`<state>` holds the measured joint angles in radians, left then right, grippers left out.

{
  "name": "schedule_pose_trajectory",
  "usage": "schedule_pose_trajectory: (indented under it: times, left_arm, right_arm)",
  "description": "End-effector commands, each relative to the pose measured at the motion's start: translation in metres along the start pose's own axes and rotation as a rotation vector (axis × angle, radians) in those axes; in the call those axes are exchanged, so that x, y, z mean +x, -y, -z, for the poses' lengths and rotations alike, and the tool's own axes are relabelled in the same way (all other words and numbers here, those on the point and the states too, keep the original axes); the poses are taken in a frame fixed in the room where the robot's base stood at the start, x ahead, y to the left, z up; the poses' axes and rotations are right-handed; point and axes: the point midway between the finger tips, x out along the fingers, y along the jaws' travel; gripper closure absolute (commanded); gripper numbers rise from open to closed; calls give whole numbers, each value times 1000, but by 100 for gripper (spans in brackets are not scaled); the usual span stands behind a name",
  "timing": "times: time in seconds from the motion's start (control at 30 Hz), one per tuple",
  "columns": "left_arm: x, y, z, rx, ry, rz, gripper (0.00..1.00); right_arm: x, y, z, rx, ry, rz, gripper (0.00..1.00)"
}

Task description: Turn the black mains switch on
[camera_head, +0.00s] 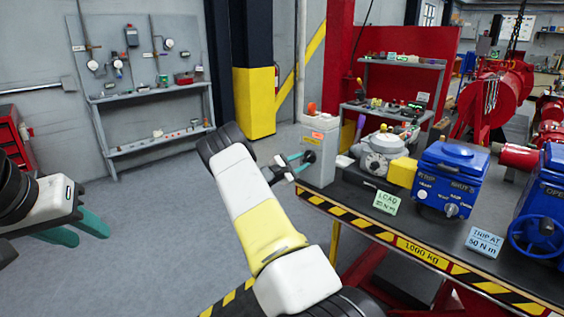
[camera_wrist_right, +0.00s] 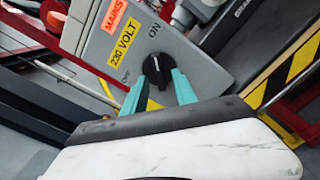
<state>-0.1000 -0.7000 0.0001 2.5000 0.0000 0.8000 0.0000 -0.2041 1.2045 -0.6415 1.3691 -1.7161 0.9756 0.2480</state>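The black mains switch (camera_wrist_right: 157,70) is a round knob on a grey box (camera_wrist_right: 110,35) with an orange MAINS label and a yellow 230 VOLT label. ON is printed above the knob and OFF to its lower left. In the head view the box (camera_head: 318,160) stands at the bench's left end, with the knob (camera_head: 309,156) on its face. My right gripper (camera_wrist_right: 160,80) is open, with its teal fingertips on either side of the knob; I cannot tell whether they touch it. It also shows in the head view (camera_head: 300,163). My left gripper (camera_head: 90,232) is open and empty, far left.
Blue actuators (camera_head: 450,175) and a green LOAD card (camera_head: 387,202) stand on the dark bench right of the box. Yellow-black striping marks the bench's front edge (camera_head: 420,248). A grey shelf (camera_head: 155,145) stands against the wall. The floor at left is clear.

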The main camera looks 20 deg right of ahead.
Motion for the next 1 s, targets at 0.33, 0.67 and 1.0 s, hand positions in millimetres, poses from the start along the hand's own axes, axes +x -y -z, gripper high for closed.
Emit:
schedule_pose_trajectory:
  times: [0.33,0.67,1.0]
  left_arm:
    - [0,0,0,0,0,0,64]
    - [0,0,0,0,0,0,64]
    - [0,0,0,0,0,0,64]
  right_arm:
    - [-57,0,1,0,-2,0,66]
    - [-67,0,0,0,0,0,66]
    - [-66,2,-6,16,0,23,66]
